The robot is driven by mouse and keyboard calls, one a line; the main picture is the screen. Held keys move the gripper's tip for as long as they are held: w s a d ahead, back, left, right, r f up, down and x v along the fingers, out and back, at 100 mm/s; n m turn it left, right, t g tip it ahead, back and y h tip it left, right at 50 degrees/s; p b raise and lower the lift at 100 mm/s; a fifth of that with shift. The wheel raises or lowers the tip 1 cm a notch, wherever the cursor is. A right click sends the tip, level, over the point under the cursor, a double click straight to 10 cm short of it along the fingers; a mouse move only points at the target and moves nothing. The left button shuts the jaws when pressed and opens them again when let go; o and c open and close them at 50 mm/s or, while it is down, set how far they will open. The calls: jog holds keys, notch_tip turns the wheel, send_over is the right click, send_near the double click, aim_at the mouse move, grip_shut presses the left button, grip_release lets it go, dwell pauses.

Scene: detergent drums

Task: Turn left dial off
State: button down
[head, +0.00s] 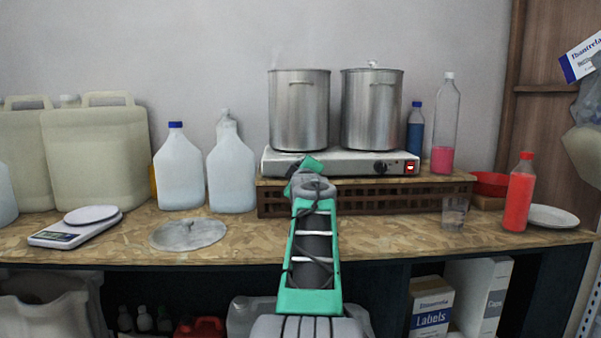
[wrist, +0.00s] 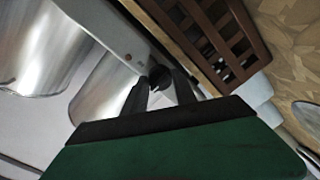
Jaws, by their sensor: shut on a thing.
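The white double hotplate (head: 340,161) stands on a brown crate with two steel pots on it. Its right dial (head: 380,167) is black and uncovered, beside a lit red-orange switch (head: 410,168). My gripper (head: 304,168) is at the left part of the hotplate's front and hides the left dial in the head view. In the wrist view, my gripper's two dark fingers (wrist: 159,88) are closed about a small black dial (wrist: 158,74) on the hotplate's front, one finger on each side. The dial's pointer setting cannot be made out.
The brown crate (head: 430,190) lies right below the hotplate front. The left pot (head: 299,110) and right pot (head: 371,110) stand above. Jugs (head: 232,175) are to the left; a glass (head: 455,212) and red bottle (head: 520,195) are to the right.

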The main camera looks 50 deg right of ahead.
jog(key=shift+f, duration=0.1)
jog(key=c, duration=1)
grip_release()
jog(key=v, duration=0.8)
